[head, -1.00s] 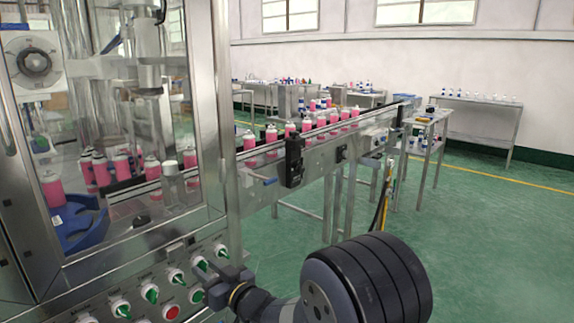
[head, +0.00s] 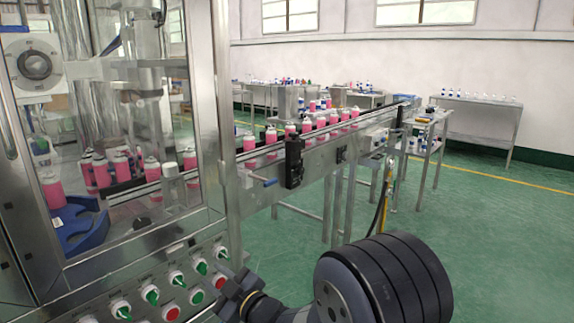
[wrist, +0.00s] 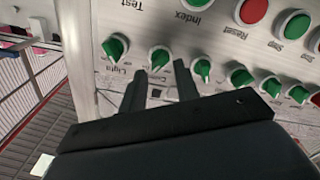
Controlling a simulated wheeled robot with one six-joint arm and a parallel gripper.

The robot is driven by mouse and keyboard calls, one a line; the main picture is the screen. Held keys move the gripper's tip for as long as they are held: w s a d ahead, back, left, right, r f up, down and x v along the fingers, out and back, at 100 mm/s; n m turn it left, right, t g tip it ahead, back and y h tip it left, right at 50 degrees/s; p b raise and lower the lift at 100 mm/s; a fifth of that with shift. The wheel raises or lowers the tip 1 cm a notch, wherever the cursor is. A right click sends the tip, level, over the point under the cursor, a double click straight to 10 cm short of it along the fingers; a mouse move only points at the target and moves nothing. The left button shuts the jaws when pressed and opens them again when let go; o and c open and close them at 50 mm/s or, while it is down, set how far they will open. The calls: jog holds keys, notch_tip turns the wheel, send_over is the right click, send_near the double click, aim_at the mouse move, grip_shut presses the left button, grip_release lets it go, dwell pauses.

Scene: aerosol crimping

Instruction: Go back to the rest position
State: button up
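My gripper (head: 232,286) is at the bottom of the head view, just right of the lower right corner of the control panel (head: 150,276). In the wrist view my gripper (wrist: 160,68) shows two dark fingers apart, with an empty gap between them. The fingers point toward the panel's green knobs. One green knob (wrist: 160,59) lies in line with the gap, beyond the tips; the fingers do not appear to hold it. Nothing is in my gripper.
The panel has several green knobs and red buttons (head: 174,312). A glass-fronted machine with pink cans (head: 53,190) stands at left. A conveyor (head: 330,140) carries more cans toward the back. Green floor (head: 490,240) is clear at right.

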jog(key=v, duration=0.6)
jog(key=shift+s+d, duration=0.25)
jog(key=shift+d, duration=0.1)
